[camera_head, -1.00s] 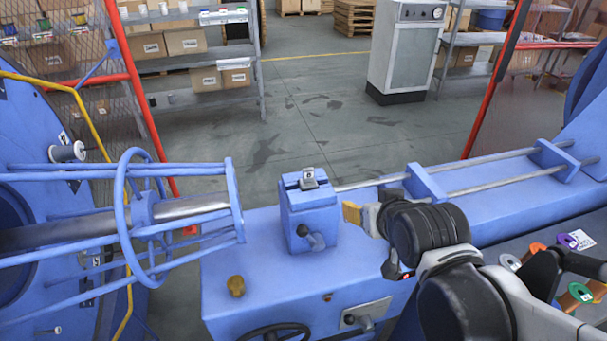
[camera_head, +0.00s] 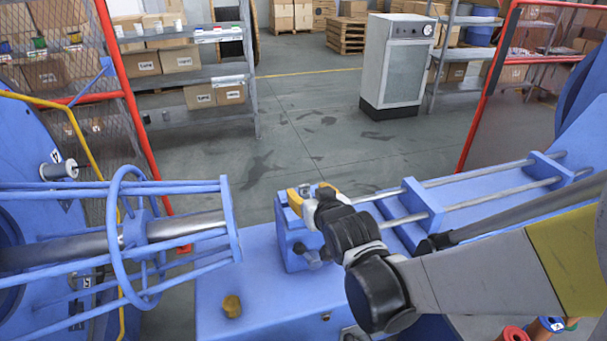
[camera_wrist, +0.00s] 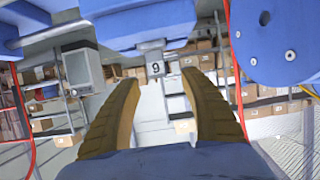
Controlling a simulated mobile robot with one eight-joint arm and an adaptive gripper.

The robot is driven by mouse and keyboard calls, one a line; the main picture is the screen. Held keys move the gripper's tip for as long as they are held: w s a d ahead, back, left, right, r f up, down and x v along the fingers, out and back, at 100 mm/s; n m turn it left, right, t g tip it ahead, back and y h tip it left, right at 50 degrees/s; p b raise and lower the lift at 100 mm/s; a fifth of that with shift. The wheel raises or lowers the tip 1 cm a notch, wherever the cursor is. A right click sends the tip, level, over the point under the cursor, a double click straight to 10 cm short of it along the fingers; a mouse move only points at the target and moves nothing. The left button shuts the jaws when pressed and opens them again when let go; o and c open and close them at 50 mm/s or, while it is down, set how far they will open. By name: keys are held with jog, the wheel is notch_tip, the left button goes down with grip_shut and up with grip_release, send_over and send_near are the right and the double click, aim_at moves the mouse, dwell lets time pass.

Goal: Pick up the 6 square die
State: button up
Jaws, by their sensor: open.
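The square die (camera_head: 304,189) is a small grey block on top of the blue block-shaped holder (camera_head: 296,258). In the wrist view, which is upside down, the die (camera_wrist: 155,68) shows a dark mark that reads like a 9, so a 6 turned over. My gripper (camera_head: 311,194) is at the top of the holder, with its yellow fingers near the die. In the wrist view my gripper (camera_wrist: 159,88) is open, fingers apart, and the die appears in line with the gap. I cannot tell whether a finger touches it. My arm hides part of the holder.
A blue cage-like strander frame (camera_head: 128,235) stands to the left. Metal rods (camera_head: 480,177) run to the right of the holder. A yellow knob (camera_head: 232,306) sits on the blue base in front. Shelves and a grey cabinet (camera_head: 395,65) are far behind.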

aim_at(305, 187)
jog(key=b+x, duration=0.1)
jog(key=x, duration=0.3)
jog(key=shift+w+d+f+b, duration=0.1)
jog(key=shift+d+b, duration=0.1)
jog(key=shift+b, duration=0.2)
jog(key=shift+w+a, duration=0.15)
jog(key=shift+w, duration=0.25)
jog(key=shift+s, duration=0.1)
grip_shut()
